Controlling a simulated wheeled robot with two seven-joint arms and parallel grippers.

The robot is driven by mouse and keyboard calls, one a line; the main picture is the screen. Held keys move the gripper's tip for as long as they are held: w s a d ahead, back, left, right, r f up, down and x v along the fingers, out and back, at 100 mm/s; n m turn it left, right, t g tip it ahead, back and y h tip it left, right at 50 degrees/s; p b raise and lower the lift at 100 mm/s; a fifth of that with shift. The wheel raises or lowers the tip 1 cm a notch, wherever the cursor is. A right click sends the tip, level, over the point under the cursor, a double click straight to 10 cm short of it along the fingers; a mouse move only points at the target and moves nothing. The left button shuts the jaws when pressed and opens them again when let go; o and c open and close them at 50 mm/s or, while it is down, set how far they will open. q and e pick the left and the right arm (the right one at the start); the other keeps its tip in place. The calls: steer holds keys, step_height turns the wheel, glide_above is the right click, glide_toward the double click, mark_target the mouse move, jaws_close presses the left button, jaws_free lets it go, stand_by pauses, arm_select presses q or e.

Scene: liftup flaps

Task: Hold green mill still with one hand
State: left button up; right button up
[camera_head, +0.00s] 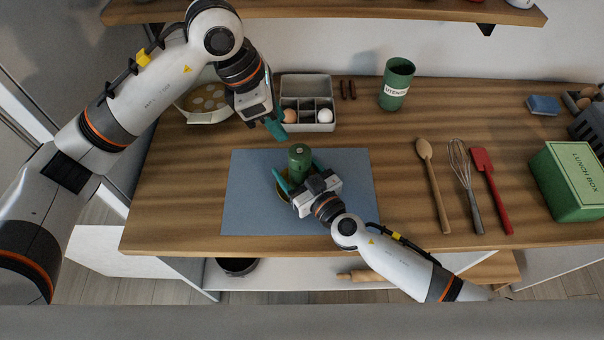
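The green mill (299,157) stands upright over the blue mat (247,205), at a dish with a yellowish rim that is mostly hidden. My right gripper (297,172) reaches in from the lower right with its teal fingers on either side of the mill. A gap shows between the left finger and the mill, so the gripper looks open around it. The mill's lower part is hidden by this gripper. My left gripper (275,127) is above and left of the mill, apart from it, near the egg box. Whether its teal fingers are parted is unclear.
The egg box (305,86) and a pale muffin pan (208,116) stand at the back left. A green utensil cup (396,84) is behind the mat. A wooden spoon (434,185), whisk (467,188), red spatula (492,190) and green lunch box (570,205) are at right.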

mark_target(299, 153)
steer(key=shift+c, duration=0.4)
steer(key=c, duration=1.1)
arm_select(q)
steer(key=o, duration=0.5)
steer(key=shift+d, duration=0.1)
steer(key=shift+o, duration=0.7)
steer(key=shift+d+r+n+y, duration=0.2)
steer(key=shift+d+n, duration=0.15)
steer(key=shift+n, duration=0.2)
steer(key=shift+d+r+n+y, duration=0.1)
steer(key=shift+d+n+y, duration=0.15)
steer(key=shift+n, duration=0.3)
steer(key=f+n+y, duration=0.1)
steer(key=f+n, duration=0.1)
steer(key=f, duration=0.1)
steer(key=d+f+n+y, duration=0.1)
steer(key=f+n, duration=0.2)
steer(key=f, duration=0.1)
steer(key=d+f+n+y, duration=0.1)
steer(key=f+n, duration=0.1)
steer(key=f, duration=0.2)
steer(key=shift+w+d+f+g, duration=0.1)
steer(key=shift+d+g, duration=0.15)
steer(key=shift+g, duration=0.05)
steer(key=shift+c, duration=0.4)
steer(key=c, duration=0.9)
